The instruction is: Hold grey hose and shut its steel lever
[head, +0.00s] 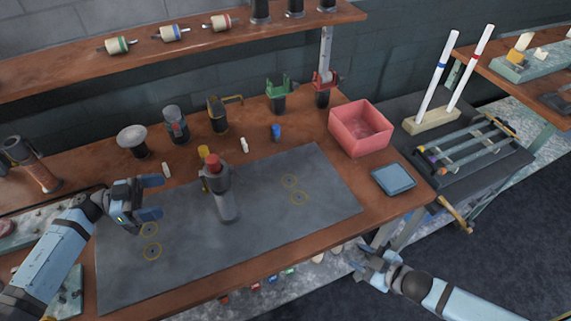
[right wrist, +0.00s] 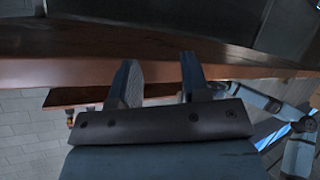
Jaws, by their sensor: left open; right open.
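I cannot clearly make out a grey hose or a steel lever in either view. A yellowish tap-like fitting (head: 456,211) is at the right end of the bench, near the dark side table. My left gripper (head: 154,197) is open and empty above the left part of the grey mat, left of a grey torch (head: 221,192) with red and yellow knobs. My right gripper (head: 365,260) is open and low beside the bench's front edge, at its right end. In the right wrist view its two fingers (right wrist: 158,80) are apart with nothing between them.
The grey mat (head: 270,220) covers the bench's middle. A pink bin (head: 361,128) and a blue tray (head: 393,179) stand to its right. Several tools line the back. The bench edge (right wrist: 230,72) is just beyond my right fingers. A rack (head: 470,150) lies on the side table.

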